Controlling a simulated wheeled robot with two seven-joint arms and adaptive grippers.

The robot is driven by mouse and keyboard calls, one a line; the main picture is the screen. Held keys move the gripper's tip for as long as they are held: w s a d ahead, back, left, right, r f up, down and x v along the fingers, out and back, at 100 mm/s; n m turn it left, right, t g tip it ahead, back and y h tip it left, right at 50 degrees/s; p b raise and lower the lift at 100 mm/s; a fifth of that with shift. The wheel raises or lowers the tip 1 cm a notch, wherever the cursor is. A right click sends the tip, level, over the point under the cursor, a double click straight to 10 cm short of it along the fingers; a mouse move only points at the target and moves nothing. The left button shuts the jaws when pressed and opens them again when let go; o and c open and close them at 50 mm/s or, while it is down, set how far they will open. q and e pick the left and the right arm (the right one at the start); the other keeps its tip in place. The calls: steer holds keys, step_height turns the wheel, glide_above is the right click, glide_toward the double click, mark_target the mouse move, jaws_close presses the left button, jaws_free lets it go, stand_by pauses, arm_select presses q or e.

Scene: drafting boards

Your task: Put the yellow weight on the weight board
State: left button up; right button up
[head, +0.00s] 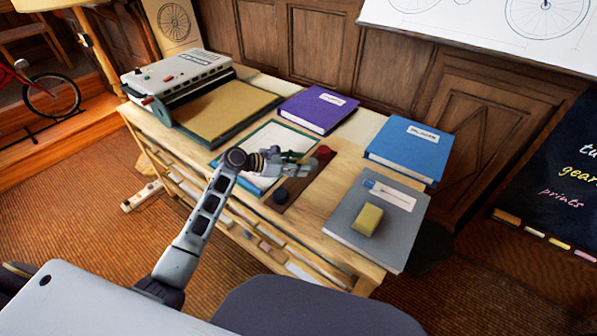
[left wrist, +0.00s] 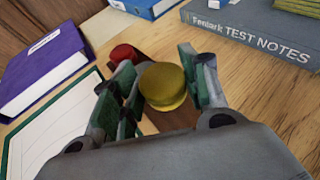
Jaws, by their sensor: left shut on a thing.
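The yellow weight (left wrist: 163,86) is a round, squat piece between the fingers of my left gripper (left wrist: 160,72) in the left wrist view. In the head view my left gripper (head: 295,160) hides it; the gripper is low over the weight board (head: 304,184), a narrow dark brown strip on the desk. A red weight (head: 323,152) stands at the board's far end, also in the left wrist view (left wrist: 123,53). A dark weight (head: 281,196) stands at its near end. The yellow weight is over the board's middle; I cannot tell whether it touches. My right gripper is out of view.
A green-edged paper pad (head: 262,180) lies left of the board. A purple binder (head: 318,109) and a blue binder (head: 408,148) lie behind. A grey binder (head: 387,238) with a yellow block (head: 368,218) on it lies to the right. Bare wood separates it from the board.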

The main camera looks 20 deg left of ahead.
arm_select(q)
steer(key=shift+f, duration=0.45)
steer(key=shift+f+b, duration=0.3)
steer(key=shift+f, duration=0.8)
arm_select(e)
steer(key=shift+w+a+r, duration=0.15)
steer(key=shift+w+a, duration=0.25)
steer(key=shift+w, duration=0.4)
arm_select(q)
steer(key=shift+f, duration=0.1)
steer(key=o, duration=1.2)
steer(key=shift+f, duration=0.1)
steer(key=shift+o, duration=1)
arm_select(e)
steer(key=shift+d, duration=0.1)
